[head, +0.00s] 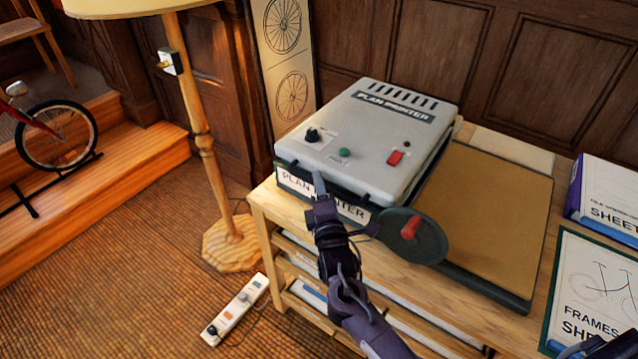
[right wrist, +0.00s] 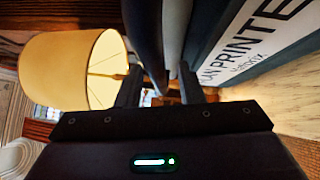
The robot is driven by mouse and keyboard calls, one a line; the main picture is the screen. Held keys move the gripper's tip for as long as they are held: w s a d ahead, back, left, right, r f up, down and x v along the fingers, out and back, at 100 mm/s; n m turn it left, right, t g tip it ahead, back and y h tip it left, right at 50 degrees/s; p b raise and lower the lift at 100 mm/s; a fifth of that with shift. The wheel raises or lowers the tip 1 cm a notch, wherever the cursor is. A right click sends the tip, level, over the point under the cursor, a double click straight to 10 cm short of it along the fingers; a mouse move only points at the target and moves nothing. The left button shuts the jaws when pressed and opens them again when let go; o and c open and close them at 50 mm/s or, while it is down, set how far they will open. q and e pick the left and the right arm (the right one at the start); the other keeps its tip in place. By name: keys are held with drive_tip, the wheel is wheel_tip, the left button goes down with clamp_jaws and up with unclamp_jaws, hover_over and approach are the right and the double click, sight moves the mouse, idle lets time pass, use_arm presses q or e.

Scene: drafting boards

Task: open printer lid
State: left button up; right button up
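The plan printer (head: 365,140) is a grey box on a wooden stand, and its lid lies down flat. My left gripper is not in view.
A dark round disc with a red handle (head: 409,228) stands at the printer's front right. A brown board (head: 490,215) lies to the right, with sheet boxes (head: 606,195) beyond. A floor lamp (head: 205,150) stands left. A power strip (head: 235,308) lies on the floor.

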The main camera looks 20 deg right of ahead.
drive_tip(key=shift+w, duration=0.4)
clamp_jaws()
